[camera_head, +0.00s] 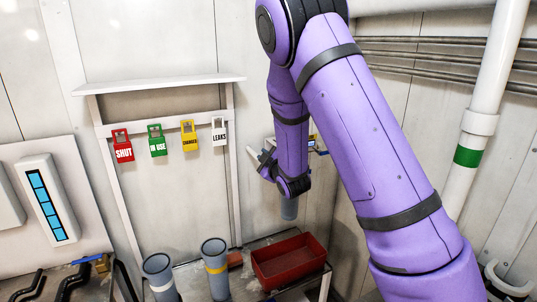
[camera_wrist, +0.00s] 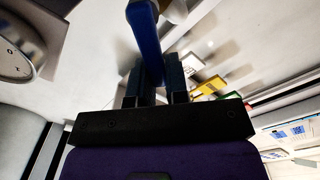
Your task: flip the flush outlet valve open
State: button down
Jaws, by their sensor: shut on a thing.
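In the wrist view, a blue lever (camera_wrist: 146,38) runs down between the two dark fingers of my gripper (camera_wrist: 155,72). The gripper is shut on this lever, which I take to be the valve handle. The valve body is mostly hidden. In the head view, my purple arm covers most of the valve area, and a small blue piece (camera_head: 320,152) shows just right of my wrist. The fingers cannot be made out clearly there. I cannot tell the valve's open or shut position.
A grey cylinder (camera_head: 289,209) shows below my wrist. A red tray (camera_head: 290,262) and two grey cylinders (camera_head: 215,266) (camera_head: 160,279) stand on the bench below. Coloured tags, including a red SHUT tag (camera_head: 123,147), hang left. A white pipe (camera_head: 487,90) with a green band stands right.

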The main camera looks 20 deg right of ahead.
jog(key=shift+s+a+f+n, duration=0.15)
jog(key=shift+f+n, duration=0.45)
jog(key=shift+n, duration=0.65)
jog(key=shift+w+a+f+n, duration=0.1)
jog(key=shift+a+f+n, duration=0.15)
jog(key=shift+f+n, duration=0.75)
jog(key=shift+s+a+f+n, duration=0.1)
jog(key=shift+a+f+n, duration=0.15)
jog(key=shift+n, duration=1.3)
jog(key=c, duration=1.4)
grip_release()
jog(key=s, duration=1)
jog(key=shift+s+d, duration=0.2)
jog(key=shift+s, duration=0.15)
